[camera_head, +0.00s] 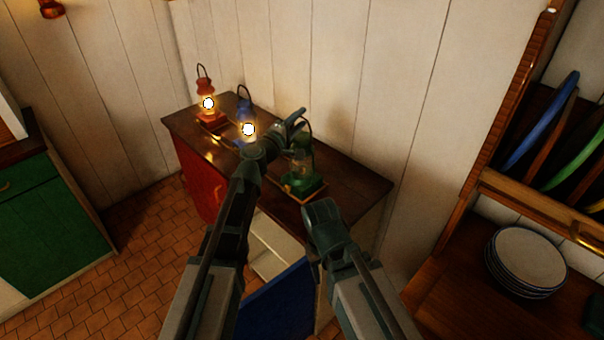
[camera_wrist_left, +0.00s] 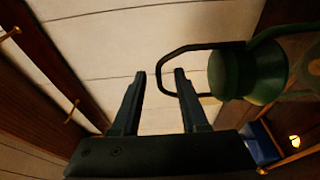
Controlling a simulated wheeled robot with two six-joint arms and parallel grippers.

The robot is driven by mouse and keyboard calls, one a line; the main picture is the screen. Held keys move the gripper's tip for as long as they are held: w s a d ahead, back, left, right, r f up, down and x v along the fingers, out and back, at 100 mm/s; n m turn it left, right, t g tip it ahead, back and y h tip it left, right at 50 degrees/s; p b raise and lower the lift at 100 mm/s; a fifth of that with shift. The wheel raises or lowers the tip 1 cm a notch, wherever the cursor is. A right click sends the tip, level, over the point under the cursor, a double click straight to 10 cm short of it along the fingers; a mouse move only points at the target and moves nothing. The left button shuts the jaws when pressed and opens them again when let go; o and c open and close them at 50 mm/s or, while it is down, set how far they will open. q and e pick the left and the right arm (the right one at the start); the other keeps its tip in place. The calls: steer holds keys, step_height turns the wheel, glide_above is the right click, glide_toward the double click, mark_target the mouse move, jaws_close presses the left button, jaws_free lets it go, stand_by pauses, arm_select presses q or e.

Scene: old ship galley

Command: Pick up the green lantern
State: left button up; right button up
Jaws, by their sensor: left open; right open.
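The green lantern (camera_head: 301,172) stands upright on the right part of the dark wooden cabinet top, its thin handle loop raised. My left gripper (camera_head: 300,117) is open just above and left of it, by the handle. In the left wrist view, the lantern's dark green top (camera_wrist_left: 247,72) is at right, and the end of its handle loop shows between the open fingers (camera_wrist_left: 160,75). The handle is not gripped; whether a finger touches it I cannot tell. My right gripper (camera_head: 320,222) is lower, in front of the cabinet, its fingers mostly hidden; it is open.
A lit blue lantern (camera_head: 246,115) and a lit red lantern (camera_head: 206,90) stand left of the green one on the cabinet top (camera_head: 350,187). A blue cabinet door (camera_head: 280,305) hangs open below. A plate stack (camera_head: 527,258) sits on the right counter. The white plank wall is close behind.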

arm_select(q)
steer(key=shift+x, duration=0.85)
steer(key=shift+s, duration=0.1)
jaws_close()
stand_by(0.6)
